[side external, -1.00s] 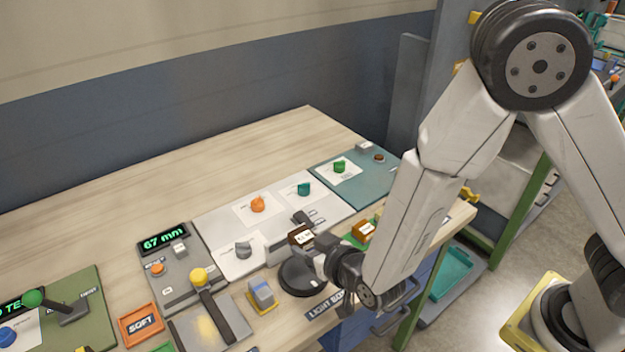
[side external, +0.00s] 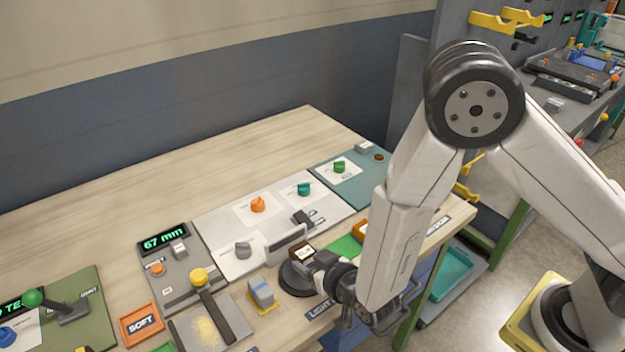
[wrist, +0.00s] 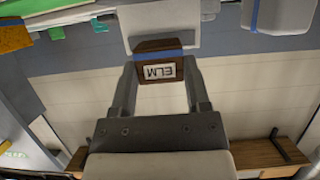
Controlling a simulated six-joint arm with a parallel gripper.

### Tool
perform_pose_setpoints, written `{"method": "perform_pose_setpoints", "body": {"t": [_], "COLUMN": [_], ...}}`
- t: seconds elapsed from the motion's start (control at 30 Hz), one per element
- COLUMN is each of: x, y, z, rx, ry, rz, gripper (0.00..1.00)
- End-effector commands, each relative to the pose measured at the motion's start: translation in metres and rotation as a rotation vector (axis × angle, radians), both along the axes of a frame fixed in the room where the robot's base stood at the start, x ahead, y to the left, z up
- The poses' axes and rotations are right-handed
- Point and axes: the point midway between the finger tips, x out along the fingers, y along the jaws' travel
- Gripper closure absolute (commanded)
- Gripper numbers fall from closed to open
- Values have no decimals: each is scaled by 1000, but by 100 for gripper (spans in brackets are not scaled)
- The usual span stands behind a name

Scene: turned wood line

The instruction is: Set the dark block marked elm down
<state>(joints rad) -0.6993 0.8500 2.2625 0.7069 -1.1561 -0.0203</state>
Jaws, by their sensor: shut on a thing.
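The dark brown block marked ELM (wrist: 157,70) sits between the two grey fingers of my gripper (wrist: 161,82) in the wrist view, its white label upside down. My gripper is shut on it. In the side view the block (side external: 302,252) shows small, with its label up, at the end of my gripper (side external: 311,260). It appears over or just behind a round black base (side external: 297,281), beside an upright pale plate (side external: 286,245). I cannot tell whether the block touches anything beneath it.
A green patch (side external: 346,247) lies to the right, partly hidden by my arm. A grey block on a yellow base (side external: 262,293) stands close on the left. A white panel with knobs (side external: 225,222) lies behind. The back of the wooden table (side external: 230,155) is clear.

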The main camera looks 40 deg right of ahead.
Motion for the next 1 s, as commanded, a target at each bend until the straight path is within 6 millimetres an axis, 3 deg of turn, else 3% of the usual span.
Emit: {"method": "perform_pose_setpoints", "body": {"t": [0.43,0.97,1.0], "x": [0,0,0], "y": [0,0,0], "z": [-31,-37,-37], "rx": [-1,0,0], "ry": [0,0,0], "rz": [1,1,1], "gripper": [96,96,33]}}
